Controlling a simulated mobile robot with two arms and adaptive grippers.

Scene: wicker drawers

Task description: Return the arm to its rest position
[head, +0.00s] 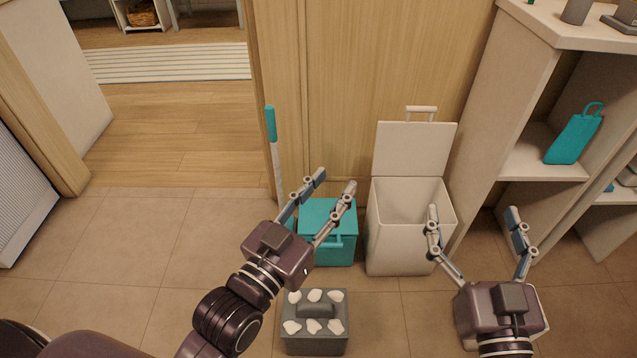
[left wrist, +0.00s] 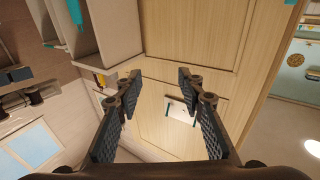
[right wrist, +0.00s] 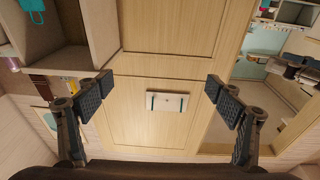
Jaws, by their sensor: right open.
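My left gripper (head: 335,185) is in the middle of the head view, above the teal bin (head: 328,250). Its fingers are apart with nothing between them; they also show apart in the left wrist view (left wrist: 158,85). My right gripper (head: 475,222) is at the lower right of the head view, right of the open white bin (head: 400,245). Its fingers are wide apart and empty, as in the right wrist view (right wrist: 160,88). Both wrist views face a wooden door panel (right wrist: 165,55).
A grey caddy (head: 316,342) with white pieces stands below my left gripper. A teal-handled stick (head: 271,125) leans by the wooden panel. A shelf unit (head: 510,110) with a teal bag (head: 574,138) stands at right. Tiled floor (head: 130,260) at left is clear.

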